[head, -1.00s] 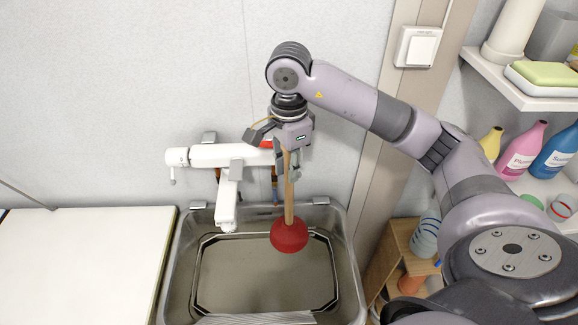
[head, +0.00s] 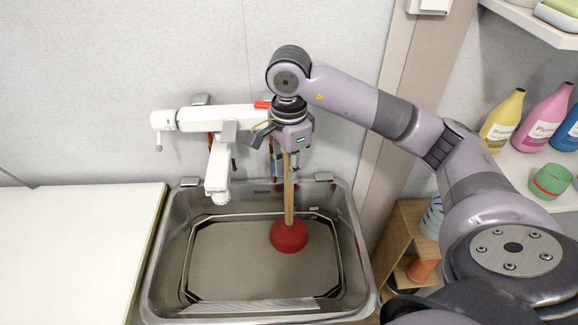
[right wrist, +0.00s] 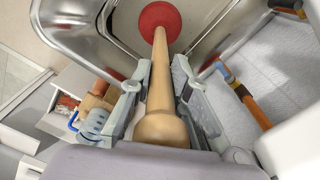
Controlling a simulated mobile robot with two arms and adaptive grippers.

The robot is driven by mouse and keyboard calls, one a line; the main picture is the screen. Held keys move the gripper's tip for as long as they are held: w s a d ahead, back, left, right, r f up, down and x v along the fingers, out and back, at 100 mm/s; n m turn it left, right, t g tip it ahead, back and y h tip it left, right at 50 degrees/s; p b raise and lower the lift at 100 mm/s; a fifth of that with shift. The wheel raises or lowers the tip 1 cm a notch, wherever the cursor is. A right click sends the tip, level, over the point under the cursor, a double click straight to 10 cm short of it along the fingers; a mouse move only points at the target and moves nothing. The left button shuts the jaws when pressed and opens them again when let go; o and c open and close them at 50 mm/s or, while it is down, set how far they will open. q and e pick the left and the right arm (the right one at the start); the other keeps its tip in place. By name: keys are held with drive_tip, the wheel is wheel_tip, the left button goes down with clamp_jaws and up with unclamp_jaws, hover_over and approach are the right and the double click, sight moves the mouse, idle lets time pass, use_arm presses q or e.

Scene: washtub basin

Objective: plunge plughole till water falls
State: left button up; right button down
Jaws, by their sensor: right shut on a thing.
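My right gripper (head: 290,152) is shut on the upper part of a plunger's wooden handle. The plunger stands upright, with its red rubber cup (head: 289,238) over the right part of the metal basin (head: 163,255), inside the rim. In the right wrist view the handle (right wrist: 160,85) runs between both fingers to the red cup (right wrist: 158,18). The basin holds a greyish, murky area (head: 235,262) that looks like water. The plughole is not visible. I cannot tell whether the cup touches the bottom. My left gripper is not in view.
A white tap (head: 218,165) reaches over the basin's back left, close to the plunger. A white counter (head: 70,240) lies at the left. At the right are a wooden shelf unit (head: 405,225) and a white shelf with bottles (head: 502,122) and a green-red cup (head: 550,181).

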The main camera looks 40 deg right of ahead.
sight(289, 216)
wheel_tip(289, 216, down, 16)
drive_tip(key=b, duration=1.3)
drive_tip(key=shift+b, duration=0.6)
idle(0.4)
drive_tip(key=shift+f, duration=0.15)
idle(0.4)
drive_tip(key=shift+f+b, duration=0.35)
drive_tip(key=shift+b, duration=0.2)
drive_tip(key=shift+s+f, duration=0.1)
drive_tip(key=shift+f, duration=0.15)
drive_tip(key=shift+r, duration=0.1)
